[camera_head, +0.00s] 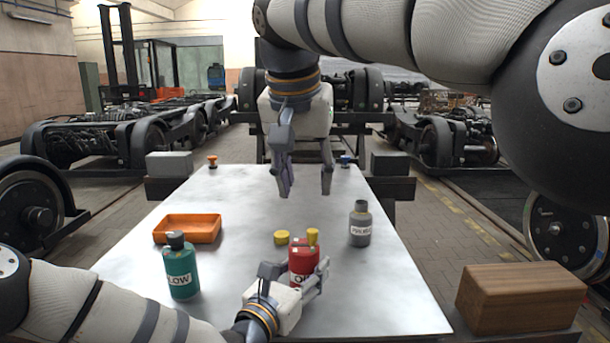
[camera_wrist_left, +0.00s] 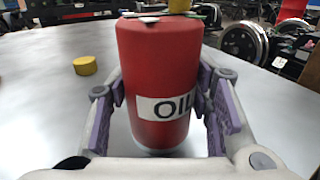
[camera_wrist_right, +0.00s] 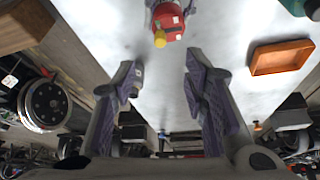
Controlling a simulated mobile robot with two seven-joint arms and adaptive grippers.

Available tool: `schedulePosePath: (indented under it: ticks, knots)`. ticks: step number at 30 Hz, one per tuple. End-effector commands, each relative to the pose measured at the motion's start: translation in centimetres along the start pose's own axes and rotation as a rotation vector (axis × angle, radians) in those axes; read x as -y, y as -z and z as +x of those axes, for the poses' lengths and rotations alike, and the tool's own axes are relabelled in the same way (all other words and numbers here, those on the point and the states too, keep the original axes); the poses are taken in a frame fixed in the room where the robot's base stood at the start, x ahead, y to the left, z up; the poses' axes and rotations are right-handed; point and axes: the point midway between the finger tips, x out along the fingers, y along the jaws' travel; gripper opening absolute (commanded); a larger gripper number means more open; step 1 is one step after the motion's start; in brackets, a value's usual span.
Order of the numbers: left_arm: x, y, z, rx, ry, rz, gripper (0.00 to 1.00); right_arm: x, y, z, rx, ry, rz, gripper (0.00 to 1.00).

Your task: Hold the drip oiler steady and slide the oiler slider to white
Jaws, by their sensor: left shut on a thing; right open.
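The drip oiler, a red can with an "OIL" label (camera_wrist_left: 160,80), stands upright on the table. My left gripper (camera_head: 293,284) is shut around its body, one finger on each side; the left wrist view shows this closely. The oiler (camera_head: 303,257) has a yellow part and small pieces on its top, where I cannot make out the slider or its white mark. It also shows at the top of the right wrist view (camera_wrist_right: 168,22). My right gripper (camera_head: 305,188) is open and empty, above the table beyond the oiler, fingers pointing down.
A yellow cap (camera_head: 281,237) lies beside the oiler. A teal bottle (camera_head: 180,268) and an orange tray (camera_head: 188,229) are at left; a grey bottle (camera_head: 360,224) is at right. A wooden block (camera_head: 520,297) is at the front right. The table's far middle is clear.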

Motion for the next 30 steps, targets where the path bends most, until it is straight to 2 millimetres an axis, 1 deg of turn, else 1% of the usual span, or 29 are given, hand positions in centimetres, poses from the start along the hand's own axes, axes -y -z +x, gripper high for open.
schedulePosePath:
  ticks: [5, 9, 12, 15, 19, 26, 27, 29, 30]
  knots:
    - [0.0, 0.0, 0.0, 0.001, 0.0, 0.0, 0.15, 0.0, -0.1, 3.7, 0.007, 0.0, -0.004, 0.4]
    - [0.0, 0.0, 0.0, 0.001, 0.0, 0.0, 0.15, 0.0, -0.1, 7.2, 0.007, 0.001, -0.001, 0.4]
    - [0.0, 0.0, 0.0, 0.001, 0.0, 0.0, 0.15, 0.0, -0.1, 9.2, 0.006, 0.002, 0.0, 0.4]
    - [0.0, 0.0, 0.0, 0.0, 0.0, 0.0, 0.15, 0.0, -0.1, 10.6, 0.005, 0.002, 0.001, 0.4]
    - [0.0, 0.0, 0.0, 0.0, 0.0, 0.0, 0.15, 0.0, -0.1, 11.5, 0.004, 0.002, 0.002, 0.4]
    - [0.0, 0.0, 0.0, 0.0, 0.0, 0.0, 0.15, 0.0, -0.1, 11.6, 0.003, 0.002, 0.002, 0.4]
    - [0.0, 0.0, 0.0, 0.0, 0.0, 0.0, 0.15, 0.0, -0.1, 11.6, 0.003, 0.002, 0.002, 0.36]
    - [0.0, 0.0, 0.0, 0.0, 0.0, 0.0, 0.15, 0.0, -0.1, 11.6, 0.003, 0.002, 0.002, 0.22]
    - [0.0, 0.0, 0.0, 0.0, 0.0, 0.0, 0.15, 0.0, -0.1, 11.6, 0.003, 0.002, 0.002, 0.13]
